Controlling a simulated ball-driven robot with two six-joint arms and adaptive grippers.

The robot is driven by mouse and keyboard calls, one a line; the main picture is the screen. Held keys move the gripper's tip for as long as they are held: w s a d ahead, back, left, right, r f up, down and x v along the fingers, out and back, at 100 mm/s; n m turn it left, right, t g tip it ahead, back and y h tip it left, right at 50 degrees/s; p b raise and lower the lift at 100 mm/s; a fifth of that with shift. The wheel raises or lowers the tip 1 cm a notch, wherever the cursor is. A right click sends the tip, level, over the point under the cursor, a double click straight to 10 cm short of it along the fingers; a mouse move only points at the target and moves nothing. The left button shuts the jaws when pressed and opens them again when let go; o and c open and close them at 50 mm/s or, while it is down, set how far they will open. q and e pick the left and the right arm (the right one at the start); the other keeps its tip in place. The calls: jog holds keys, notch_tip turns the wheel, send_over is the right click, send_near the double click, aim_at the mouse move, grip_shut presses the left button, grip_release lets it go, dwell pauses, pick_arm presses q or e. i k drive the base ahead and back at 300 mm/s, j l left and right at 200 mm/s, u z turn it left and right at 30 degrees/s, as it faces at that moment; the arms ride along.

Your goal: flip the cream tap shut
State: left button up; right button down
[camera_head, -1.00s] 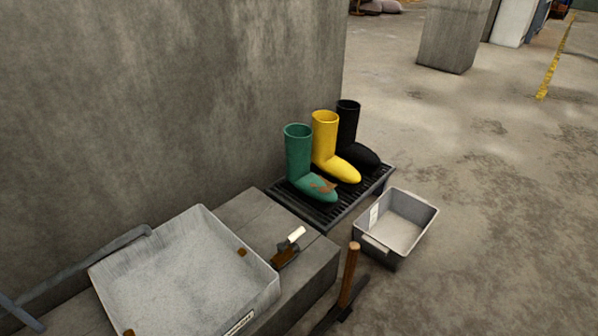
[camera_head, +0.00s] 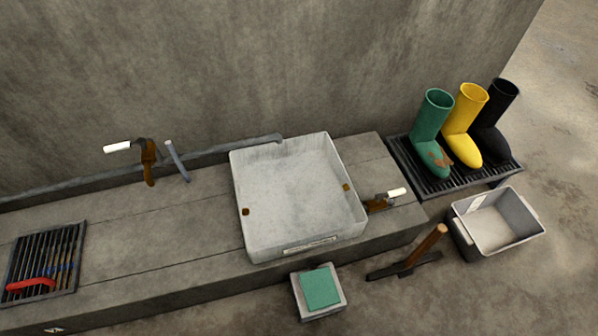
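Two brown fittings with cream handles show. One is a tap (camera_head: 150,165) in front of the wall at the left, its cream handle (camera_head: 117,147) pointing left. The other fitting (camera_head: 377,204) is at the right side of the grey basin (camera_head: 240,195), its cream handle (camera_head: 396,192) pointing right and slightly up. I cannot tell which is the cream tap, or whether either is open. No water is visible. Neither of my grippers is in view.
A grate (camera_head: 72,240) with a red handle (camera_head: 30,284) is at the left. Boots (camera_head: 430,120) stand on a rack; a grey bin (camera_head: 460,232), a wooden-handled tool (camera_head: 427,245) and a small tray (camera_head: 336,287) sit in front.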

aim_at(379, 197)
jog(key=k, duration=0.6)
jog(key=k+l, duration=0.15)
jog(key=k, duration=0.4)
